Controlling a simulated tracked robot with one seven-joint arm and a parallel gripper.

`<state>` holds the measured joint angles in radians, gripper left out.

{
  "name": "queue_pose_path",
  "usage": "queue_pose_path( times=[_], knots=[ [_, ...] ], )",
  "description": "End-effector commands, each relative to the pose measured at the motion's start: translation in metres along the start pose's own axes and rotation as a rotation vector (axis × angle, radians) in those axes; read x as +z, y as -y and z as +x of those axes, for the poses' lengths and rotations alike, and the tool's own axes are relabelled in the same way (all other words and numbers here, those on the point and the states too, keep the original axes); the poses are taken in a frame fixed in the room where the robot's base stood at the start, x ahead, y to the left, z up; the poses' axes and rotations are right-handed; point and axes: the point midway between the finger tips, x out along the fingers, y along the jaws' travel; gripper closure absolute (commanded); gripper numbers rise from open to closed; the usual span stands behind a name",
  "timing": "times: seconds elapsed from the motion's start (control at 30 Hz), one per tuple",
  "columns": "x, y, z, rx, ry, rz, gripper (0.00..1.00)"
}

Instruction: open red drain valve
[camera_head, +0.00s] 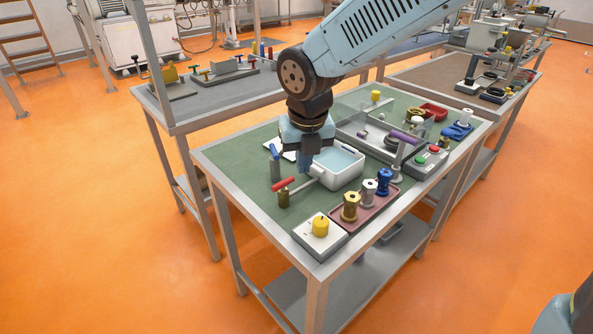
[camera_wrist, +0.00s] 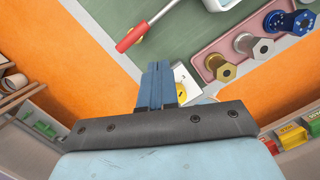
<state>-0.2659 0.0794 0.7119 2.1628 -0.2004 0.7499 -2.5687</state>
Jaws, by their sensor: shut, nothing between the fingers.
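The red drain valve has a red bar handle (camera_head: 284,184) on a brass body (camera_head: 283,199). It stands at the left front of the bench, beside a white water basin (camera_head: 340,172), with a pipe running between them. The red handle also shows in the wrist view (camera_wrist: 132,37), up and left of my fingertips. My gripper (camera_head: 305,166) is shut and empty, pointing down between the blue-handled valve and the basin, apart from the red handle in the picture. In the wrist view its blue fingers (camera_wrist: 157,68) are together. The brass body is mostly hidden there.
A blue-handled valve (camera_head: 274,160) stands just left of my gripper. A yellow knob (camera_head: 320,226) on a white box is at the front corner. A pink tray (camera_head: 375,207) holds gold, silver and blue bolts. A grey tray and button box lie farther right.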

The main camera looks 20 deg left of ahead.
Motion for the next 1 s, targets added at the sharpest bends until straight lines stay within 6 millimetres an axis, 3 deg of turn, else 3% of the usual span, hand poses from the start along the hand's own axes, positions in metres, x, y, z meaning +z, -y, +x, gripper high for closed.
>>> queue_pose_path(
  times=[0.2, 0.4, 0.87, 1.0],
  knots=[
    [0.001, 0.003, -0.038, -0.001, 0.004, -0.002, 1.00],
    [0.001, 0.004, -0.060, 0.000, 0.002, -0.003, 1.00],
    [0.001, 0.004, -0.067, 0.000, -0.001, -0.005, 1.00],
    [0.000, 0.013, -0.069, -0.009, 0.006, 0.058, 1.00]
  ],
)
